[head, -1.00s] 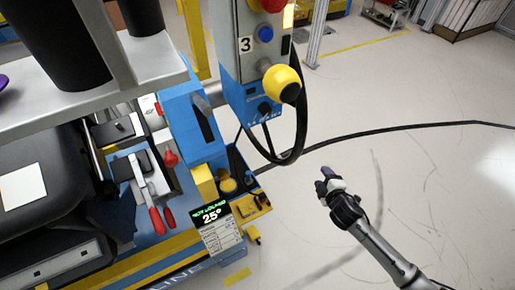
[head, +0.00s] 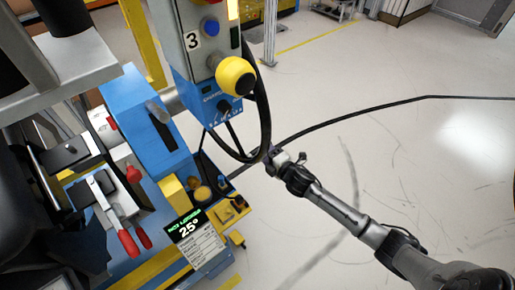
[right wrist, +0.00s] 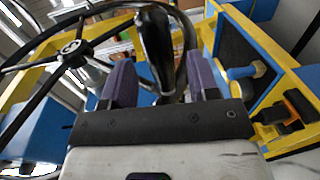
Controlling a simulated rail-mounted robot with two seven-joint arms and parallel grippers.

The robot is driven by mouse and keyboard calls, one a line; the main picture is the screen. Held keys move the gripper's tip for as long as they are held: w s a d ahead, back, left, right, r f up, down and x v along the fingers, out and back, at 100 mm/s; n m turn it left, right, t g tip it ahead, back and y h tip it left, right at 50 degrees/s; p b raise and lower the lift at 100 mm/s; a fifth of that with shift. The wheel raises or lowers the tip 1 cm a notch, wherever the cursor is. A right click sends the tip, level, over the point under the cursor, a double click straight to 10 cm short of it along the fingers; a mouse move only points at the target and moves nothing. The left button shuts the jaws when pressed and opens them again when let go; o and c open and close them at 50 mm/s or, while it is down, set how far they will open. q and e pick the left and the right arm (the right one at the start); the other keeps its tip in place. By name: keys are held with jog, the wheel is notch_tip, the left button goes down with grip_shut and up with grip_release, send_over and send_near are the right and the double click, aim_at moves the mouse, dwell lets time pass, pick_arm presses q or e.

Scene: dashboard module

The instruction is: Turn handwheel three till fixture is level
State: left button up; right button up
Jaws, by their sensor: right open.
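The black handwheel (head: 264,110) is mounted on the grey-and-blue post marked 3 (head: 205,60); the post hides part of it. In the right wrist view its hub and spokes (right wrist: 74,47) show at upper left. A black handle (right wrist: 155,42) stands at the rim, between and just beyond the two purple fingers of my right gripper (right wrist: 161,82). The fingers are apart, one on each side of the handle. In the head view my right gripper (head: 278,158) is at the wheel's lower edge. My left gripper is out of view.
Red-handled clamps (head: 128,242) sit on the fixture at left. A black cable (head: 350,115) crosses the floor. Open floor lies to the right.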

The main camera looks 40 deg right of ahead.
jog(key=shift+w+a+f+b, duration=0.1)
jog(key=shift+w+b, duration=0.1)
jog(key=shift+w, duration=0.65)
jog(key=shift+w+d+f+b, duration=0.1)
jog(key=shift+w+b, duration=0.1)
jog(key=shift+w, duration=0.65)
jog(key=shift+w+a+f+b, duration=0.1)
jog(key=shift+w+b, duration=0.1)
jog(key=shift+w, duration=0.65)
grip_shut()
